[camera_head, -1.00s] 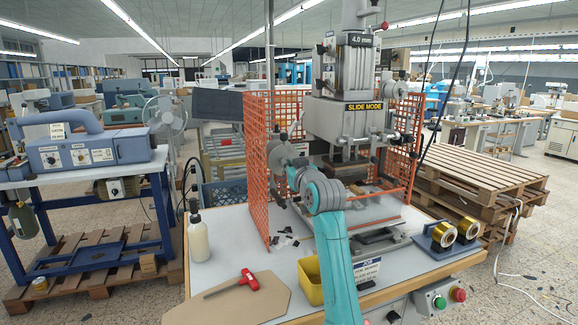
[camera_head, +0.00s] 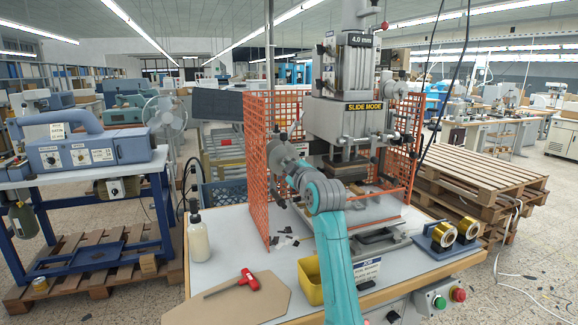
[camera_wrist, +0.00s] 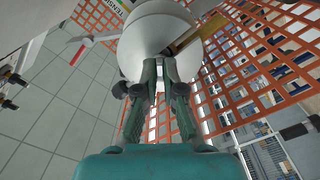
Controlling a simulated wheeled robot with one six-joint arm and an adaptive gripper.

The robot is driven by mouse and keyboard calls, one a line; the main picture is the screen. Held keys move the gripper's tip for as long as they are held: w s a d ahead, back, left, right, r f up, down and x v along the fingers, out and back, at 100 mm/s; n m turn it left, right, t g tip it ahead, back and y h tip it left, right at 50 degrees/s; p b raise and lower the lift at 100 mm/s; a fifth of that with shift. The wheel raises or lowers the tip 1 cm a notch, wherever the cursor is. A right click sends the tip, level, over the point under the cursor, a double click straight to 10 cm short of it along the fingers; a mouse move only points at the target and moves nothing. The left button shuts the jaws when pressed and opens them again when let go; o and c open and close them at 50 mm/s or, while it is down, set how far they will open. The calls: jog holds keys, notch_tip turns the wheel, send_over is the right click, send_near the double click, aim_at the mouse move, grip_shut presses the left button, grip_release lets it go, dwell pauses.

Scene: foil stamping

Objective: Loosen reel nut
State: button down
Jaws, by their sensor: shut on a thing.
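My gripper (camera_wrist: 157,72) shows in the wrist view with its two dark fingers close together at the lower part of a pale round reel disc (camera_wrist: 158,38). It is shut on the reel nut, which the fingers and disc mostly hide. A brown-gold band (camera_wrist: 188,38) shows beside the disc. In the head view my arm reaches up to the left side of the stamping press (camera_head: 345,120), by the orange mesh guard (camera_head: 258,170). The fingertips and nut are too small to make out there.
The orange mesh (camera_wrist: 250,70) stands close to the right of my fingers in the wrist view. A lever with a red tip (camera_wrist: 80,52) is at left. On the bench are a red-handled tool (camera_head: 248,280), a white bottle (camera_head: 198,240), a yellow bin (camera_head: 311,280) and gold foil rolls (camera_head: 443,235).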

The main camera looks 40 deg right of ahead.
jog(key=shift+f, duration=0.1)
dwell(0.5)
jog(key=c, duration=1.3)
grip_release()
jog(key=v, duration=1.2)
jog(key=shift+s, duration=0.1)
